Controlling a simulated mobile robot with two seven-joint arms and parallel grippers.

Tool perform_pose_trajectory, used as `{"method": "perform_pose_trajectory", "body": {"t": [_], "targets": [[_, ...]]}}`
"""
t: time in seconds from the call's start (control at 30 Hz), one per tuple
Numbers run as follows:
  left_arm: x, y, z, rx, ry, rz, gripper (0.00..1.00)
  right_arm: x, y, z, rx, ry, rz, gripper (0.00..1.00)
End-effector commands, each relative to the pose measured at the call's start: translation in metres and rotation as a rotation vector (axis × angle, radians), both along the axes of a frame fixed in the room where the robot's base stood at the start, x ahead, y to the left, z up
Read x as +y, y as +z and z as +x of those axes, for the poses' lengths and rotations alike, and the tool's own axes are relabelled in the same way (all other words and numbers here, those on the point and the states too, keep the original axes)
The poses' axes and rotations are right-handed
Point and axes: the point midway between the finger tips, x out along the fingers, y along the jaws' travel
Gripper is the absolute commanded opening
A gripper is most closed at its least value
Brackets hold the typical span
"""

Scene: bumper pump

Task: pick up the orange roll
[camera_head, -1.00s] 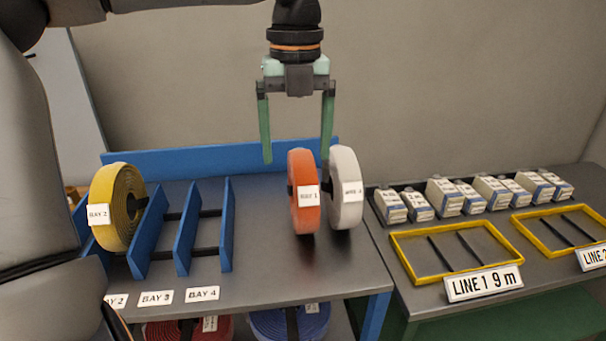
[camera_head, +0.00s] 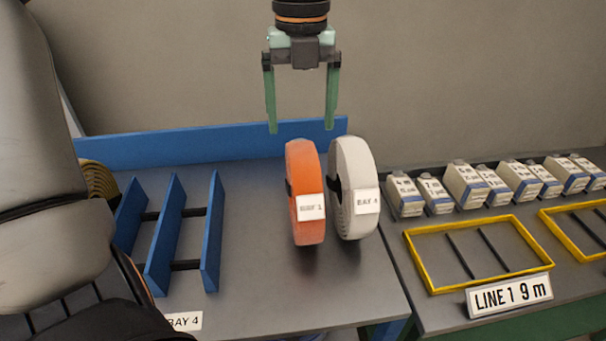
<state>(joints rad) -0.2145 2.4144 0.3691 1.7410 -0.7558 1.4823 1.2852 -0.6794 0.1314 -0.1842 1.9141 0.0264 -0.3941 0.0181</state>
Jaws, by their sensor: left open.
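The orange roll (camera_head: 304,180) stands upright on its edge on the grey table, with a white label on its front whose text is hard to read. A white roll (camera_head: 354,170) labelled BAY 4 stands upright close beside it on the right. My left gripper (camera_head: 302,130) hangs with its two green fingers pointing down, open and empty. In the picture it is just above and behind the top of the orange roll, apart from it. My right gripper is not in view.
Blue dividers (camera_head: 163,235) stand left on the table (camera_head: 255,270), with a yellow roll (camera_head: 98,180) partly hidden by my arm. A blue rail (camera_head: 200,147) runs along the back. Right are white boxes (camera_head: 465,185) and a yellow frame (camera_head: 420,265). Table between dividers and orange roll is clear.

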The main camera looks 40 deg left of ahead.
Motion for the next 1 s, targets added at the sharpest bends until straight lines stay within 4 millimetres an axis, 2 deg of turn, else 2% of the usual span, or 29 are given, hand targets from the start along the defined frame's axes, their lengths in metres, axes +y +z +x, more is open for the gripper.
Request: {"method": "perform_pose_trajectory", "body": {"t": [0.03,0.1,0.37,0.63,0.77,1.0], "targets": [[0.000,-0.012,-0.001,0.005,0.000,-0.003,0.90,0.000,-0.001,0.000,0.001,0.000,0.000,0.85],[0.000,-0.023,-0.001,0.004,-0.001,-0.002,0.90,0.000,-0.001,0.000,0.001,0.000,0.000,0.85],[-0.001,-0.045,-0.001,0.003,0.000,-0.002,0.90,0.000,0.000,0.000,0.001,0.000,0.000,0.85],[-0.006,-0.083,-0.004,0.004,0.000,-0.003,0.90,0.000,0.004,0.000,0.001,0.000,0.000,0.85],[-0.006,-0.092,-0.004,0.001,0.001,-0.002,0.90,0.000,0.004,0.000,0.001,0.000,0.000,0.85],[-0.006,-0.092,-0.004,0.000,0.001,-0.001,0.88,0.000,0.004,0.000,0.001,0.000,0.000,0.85]]}}
